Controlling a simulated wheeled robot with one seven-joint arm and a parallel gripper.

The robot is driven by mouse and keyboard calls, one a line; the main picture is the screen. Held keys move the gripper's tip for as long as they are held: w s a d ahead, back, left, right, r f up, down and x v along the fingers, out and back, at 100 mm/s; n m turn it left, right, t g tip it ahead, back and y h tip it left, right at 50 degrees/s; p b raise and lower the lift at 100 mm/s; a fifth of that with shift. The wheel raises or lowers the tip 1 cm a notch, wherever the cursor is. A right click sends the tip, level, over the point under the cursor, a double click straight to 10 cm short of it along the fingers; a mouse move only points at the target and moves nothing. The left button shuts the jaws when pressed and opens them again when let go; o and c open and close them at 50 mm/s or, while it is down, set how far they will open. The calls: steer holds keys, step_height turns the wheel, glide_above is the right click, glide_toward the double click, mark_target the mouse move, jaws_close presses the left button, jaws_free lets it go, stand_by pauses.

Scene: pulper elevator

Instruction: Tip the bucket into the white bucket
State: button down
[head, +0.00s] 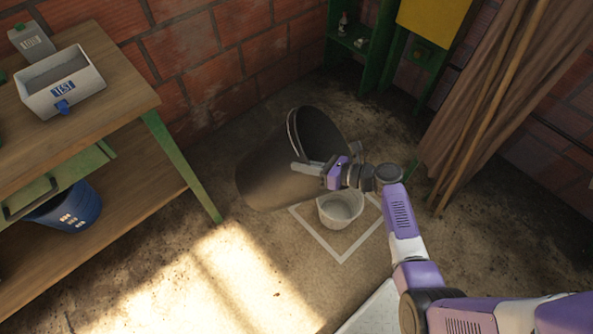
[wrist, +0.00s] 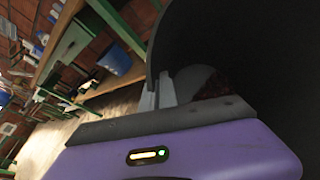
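The large dark grey bucket (head: 265,180) is tilted steeply on its side, with its open mouth toward the upper right. In the wrist view its dark wall (wrist: 240,40) fills the right side, and some dark reddish-brown stuff (wrist: 215,84) shows by the rim. My gripper (head: 308,169) is at the bucket's rim and appears shut on it; one pale finger (wrist: 160,93) shows against the wall. The white bucket (head: 341,209) stands upright on the floor, right of and below the tilted bucket, partly behind my wrist. Its inside looks pale grey.
A white square outline (head: 343,258) is marked on the floor around the white bucket. A wooden bench (head: 115,75) with a white tray (head: 62,85) and a blue bucket (head: 70,207) stands at left. The sunlit floor in front is clear.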

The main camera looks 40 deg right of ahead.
steer(key=s+d+f+m+t+b, duration=0.3)
steer(key=d+b, duration=0.5)
steer(key=b, duration=0.3)
steer(key=s+d+f+m+t+b, duration=0.3)
steer(key=s+d+f+t+b, duration=0.2)
steer(key=d+b, duration=0.4)
steer(key=s+d+f+m+t+b, duration=0.4)
steer(key=s+d+f+b, duration=0.2)
steer(key=b, duration=0.6)
steer(key=shift+s+d+f+y+b, duration=0.2)
steer(key=shift+s+d+y+b, duration=0.3)
steer(key=shift+d, duration=0.65)
stand_by(0.6)
stand_by(1.0)
stand_by(0.7)
